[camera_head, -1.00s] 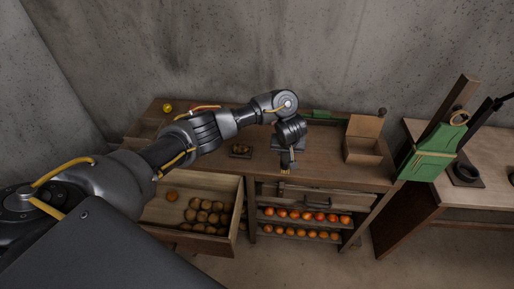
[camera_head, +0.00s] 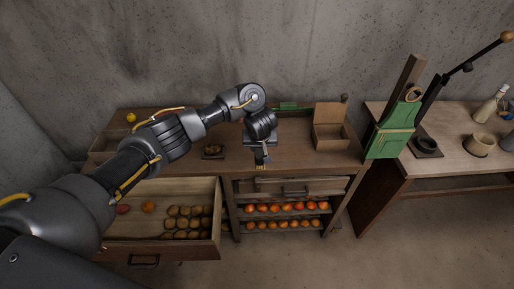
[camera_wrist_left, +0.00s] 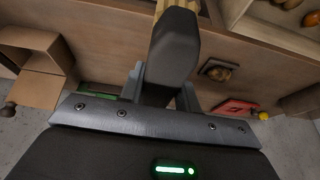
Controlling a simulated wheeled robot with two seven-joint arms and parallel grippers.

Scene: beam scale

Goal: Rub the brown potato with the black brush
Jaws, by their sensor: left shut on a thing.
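The brown potato (camera_head: 213,150) sits on a small dark tray (camera_head: 204,156) on the workbench; it also shows in the left wrist view (camera_wrist_left: 220,74), right of my gripper. My left gripper (camera_head: 261,143) is over the bench, to the right of the potato and apart from it. It is shut on the black brush (camera_wrist_left: 172,52), whose dark body fills the wrist view's middle. The brush's tan end (camera_wrist_left: 174,5) points away from the gripper; in the head view it hangs over the front part of the bench. My right gripper is not in view.
An open drawer (camera_head: 144,249) of potatoes juts out at front left. Shelves of orange fruit (camera_head: 288,208) lie below the bench. An open box (camera_head: 331,137) stands right of my gripper. A second table (camera_head: 450,163) stands further right, beyond the green-hung post (camera_head: 390,140).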

